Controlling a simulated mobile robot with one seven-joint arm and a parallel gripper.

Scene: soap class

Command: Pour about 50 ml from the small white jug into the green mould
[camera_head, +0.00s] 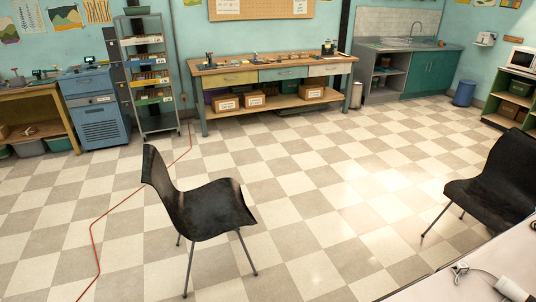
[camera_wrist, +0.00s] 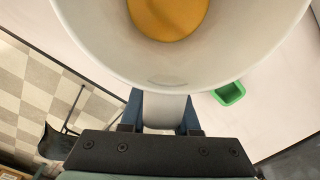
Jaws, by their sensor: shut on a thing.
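The small white jug (camera_wrist: 95,55) fills the top of the wrist view, seen from above into its open mouth. Orange-yellow liquid (camera_wrist: 168,14) shows inside, low in the jug. My gripper (camera_wrist: 162,112) is shut on the jug's handle, with a blue finger on each side. The green mould (camera_wrist: 230,94) stands on the pale table to the right of the handle, lower than the jug and apart from it. The inside of the mould is too small to read. The jug's spout and far side are cut off by the picture's edge. The head view shows neither jug nor mould.
The pale tabletop (camera_head: 482,268) enters the head view at the lower right. A small pale object with a cord-like loop (camera_head: 460,270) lies there. Black chairs (camera_head: 205,205) stand on the chequered floor. A workbench (camera_head: 270,68) stands by the back wall.

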